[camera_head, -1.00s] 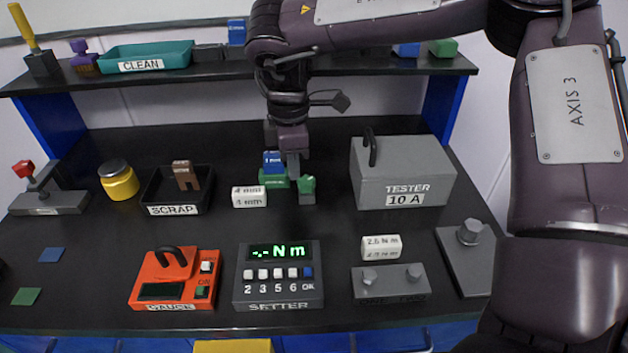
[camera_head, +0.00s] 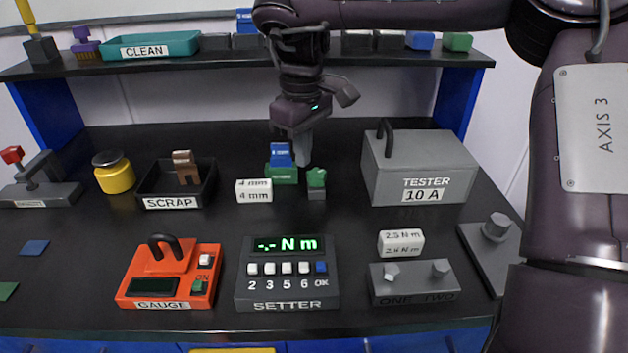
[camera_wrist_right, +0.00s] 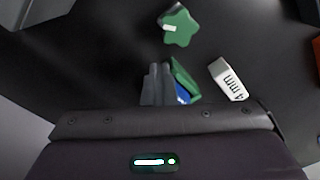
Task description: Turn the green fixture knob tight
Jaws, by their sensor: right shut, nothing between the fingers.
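The green fixture knob (camera_head: 316,177) is star-shaped and sits on a small grey base on the bench, just right of the green fixture block (camera_head: 284,174). A blue block (camera_head: 280,154) stands on that fixture. In the right wrist view the knob (camera_wrist_right: 179,27) shows from above with a white mark on it. My right gripper (camera_head: 304,160) is shut and empty, pointing down just behind and above the knob. In the right wrist view its fingers (camera_wrist_right: 158,80) are together beside the green fixture, apart from the knob. My left gripper is not in view.
A white 4 mm block (camera_head: 254,191) lies left of the knob. The grey tester (camera_head: 420,165) stands to the right, the black scrap tray (camera_head: 177,202) to the left. The setter (camera_head: 287,272) and orange gauge (camera_head: 169,273) are in front.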

